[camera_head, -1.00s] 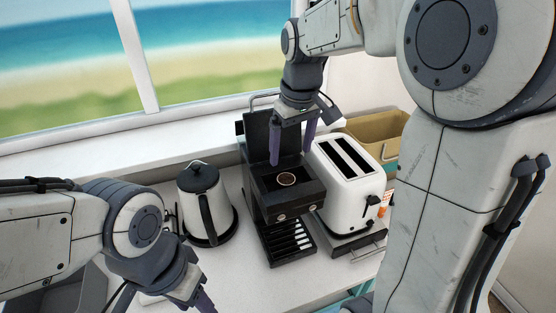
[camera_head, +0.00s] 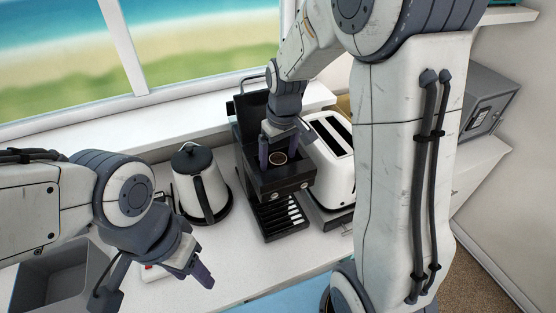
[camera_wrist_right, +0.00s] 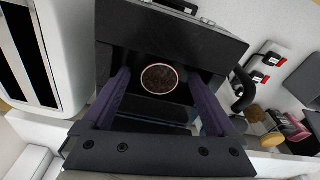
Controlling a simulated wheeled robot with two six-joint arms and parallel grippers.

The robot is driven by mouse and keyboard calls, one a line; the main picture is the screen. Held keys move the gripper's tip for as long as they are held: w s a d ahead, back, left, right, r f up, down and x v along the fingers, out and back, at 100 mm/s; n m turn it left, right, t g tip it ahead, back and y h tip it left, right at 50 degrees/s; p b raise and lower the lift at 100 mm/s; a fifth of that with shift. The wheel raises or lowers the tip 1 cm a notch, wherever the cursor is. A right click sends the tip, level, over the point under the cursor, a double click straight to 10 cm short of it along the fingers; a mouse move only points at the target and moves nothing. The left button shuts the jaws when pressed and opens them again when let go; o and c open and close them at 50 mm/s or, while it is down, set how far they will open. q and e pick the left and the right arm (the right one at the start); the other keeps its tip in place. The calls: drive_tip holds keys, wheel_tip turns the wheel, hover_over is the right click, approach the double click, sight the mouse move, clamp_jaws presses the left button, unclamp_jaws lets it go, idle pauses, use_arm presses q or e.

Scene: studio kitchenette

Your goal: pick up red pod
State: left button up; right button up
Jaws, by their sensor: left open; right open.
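The pod (camera_head: 278,158) sits in the open top of the black coffee machine (camera_head: 283,184). In the right wrist view the pod (camera_wrist_right: 160,79) is a round disc with a dark brown face and a thin reddish rim. My right gripper (camera_head: 279,154) is open, pointing down over the machine's top. In the right wrist view its fingers (camera_wrist_right: 161,84) stand on either side of the pod, with a gap on both sides. I cannot tell its exact height above the pod. My left gripper (camera_head: 203,274) is open and empty, low over the counter at the left.
A white kettle (camera_head: 197,188) stands left of the machine, and a white toaster (camera_head: 330,165) stands close on its right. A sink (camera_head: 60,275) is at the lower left. A wall socket strip with plugs (camera_wrist_right: 266,62) shows in the right wrist view. Bare counter lies in front of the machine.

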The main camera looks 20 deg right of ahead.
drive_tip(key=c, duration=1.4)
